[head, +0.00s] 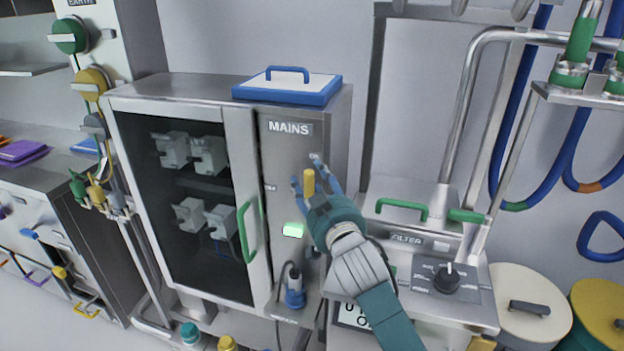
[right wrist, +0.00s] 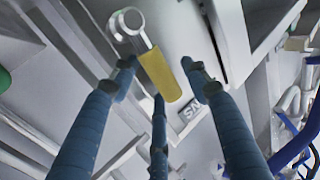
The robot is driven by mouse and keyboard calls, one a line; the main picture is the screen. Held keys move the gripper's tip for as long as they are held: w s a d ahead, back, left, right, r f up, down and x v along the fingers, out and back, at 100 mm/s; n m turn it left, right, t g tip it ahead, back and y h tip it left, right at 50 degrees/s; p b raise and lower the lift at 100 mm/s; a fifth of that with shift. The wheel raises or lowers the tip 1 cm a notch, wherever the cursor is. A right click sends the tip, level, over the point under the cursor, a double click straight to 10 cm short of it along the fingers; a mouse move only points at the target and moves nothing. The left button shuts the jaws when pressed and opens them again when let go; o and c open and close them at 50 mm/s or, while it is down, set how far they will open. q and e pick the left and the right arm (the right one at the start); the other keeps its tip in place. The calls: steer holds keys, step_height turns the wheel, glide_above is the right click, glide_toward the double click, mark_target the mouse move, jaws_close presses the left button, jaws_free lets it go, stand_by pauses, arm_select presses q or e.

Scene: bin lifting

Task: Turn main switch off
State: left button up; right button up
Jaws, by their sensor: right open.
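The main switch is a lever with a yellow grip (head: 309,182) on the front of the grey MAINS cabinet (head: 290,103). In the right wrist view the yellow grip (right wrist: 160,75) hangs from a round metal pivot. My right gripper (head: 318,178) is open in front of the lever, with its blue fingers spread about the yellow grip. In the right wrist view the fingers (right wrist: 165,85) stand on both sides of the grip and below it; I cannot tell whether any finger touches it. A green lamp (head: 293,230) is lit on the panel below the lever. My left gripper is not in view.
A dark glass door (head: 185,190) with a green handle (head: 245,232) is left of the panel. A blue-rimmed lid (head: 288,86) lies on the cabinet. A filter unit (head: 407,238) with a black knob (head: 447,278) stands right of my arm. A blue plug (head: 294,290) is below.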

steer(key=shift+w+a, duration=0.1)
steer(key=shift+w, duration=0.15)
jaws_close()
